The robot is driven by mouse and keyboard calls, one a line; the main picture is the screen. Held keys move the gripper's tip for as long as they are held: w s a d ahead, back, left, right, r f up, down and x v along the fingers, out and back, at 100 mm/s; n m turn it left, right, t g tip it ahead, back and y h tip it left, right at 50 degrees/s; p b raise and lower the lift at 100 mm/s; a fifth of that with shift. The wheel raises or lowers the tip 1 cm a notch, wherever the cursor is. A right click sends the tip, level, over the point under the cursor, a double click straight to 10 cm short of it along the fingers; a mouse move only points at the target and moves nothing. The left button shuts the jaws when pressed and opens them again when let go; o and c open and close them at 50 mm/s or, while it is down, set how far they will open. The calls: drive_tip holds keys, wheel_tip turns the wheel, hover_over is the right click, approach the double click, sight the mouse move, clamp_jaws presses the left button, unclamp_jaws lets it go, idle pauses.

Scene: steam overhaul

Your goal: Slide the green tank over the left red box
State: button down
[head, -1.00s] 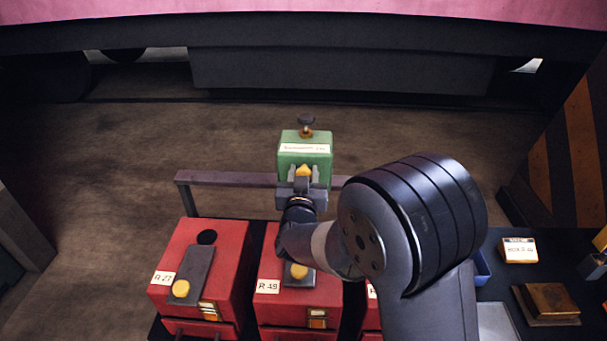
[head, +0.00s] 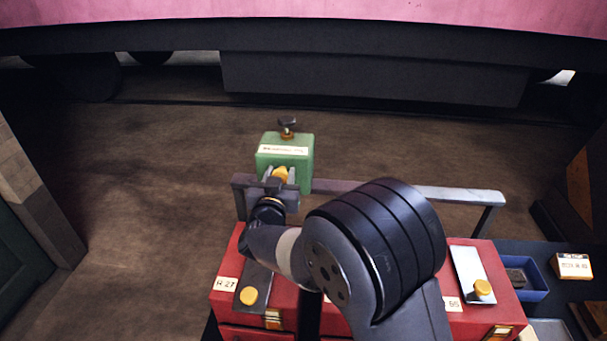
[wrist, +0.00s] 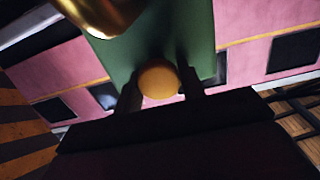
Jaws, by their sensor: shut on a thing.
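The green tank (head: 285,150) has a white label and a dark valve knob on top. It hangs in the air beyond the red boxes, and it also fills the upper middle of the wrist view (wrist: 175,35). My gripper (head: 280,176) is shut on the tank's round yellow knob (wrist: 158,80). The left red box (head: 226,302), labelled R 27, is below and nearer than the tank. Its top carries a dark plate (head: 254,280) with a yellow knob. My arm hides part of its top, so I cannot see its round hole.
A grey rail (head: 450,194) runs behind the boxes, close to the tank in the picture. The middle box is mostly hidden by my arm. The right red box (head: 470,315) has a light plate. A blue tray (head: 533,292) stands at right. Open floor lies left.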

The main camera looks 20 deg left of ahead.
sight(267, 167)
drive_tip(key=shift+s+a+p, duration=0.15)
drive_tip(key=shift+s+a, duration=0.05)
drive_tip(key=shift+a, duration=0.65)
drive_tip(key=shift+s+a+p, duration=0.15)
drive_tip(key=shift+s+a, duration=0.05)
drive_tip(key=shift+a, duration=0.65)
drive_tip(key=c, duration=0.9)
unclamp_jaws()
drive_tip(key=shift+a, duration=0.15)
drive_tip(key=shift+c, duration=0.2)
drive_tip(key=b+v, duration=0.1)
drive_tip(key=v, duration=1)
drive_tip(key=shift+b, duration=0.35)
drive_tip(key=shift+w, duration=0.15)
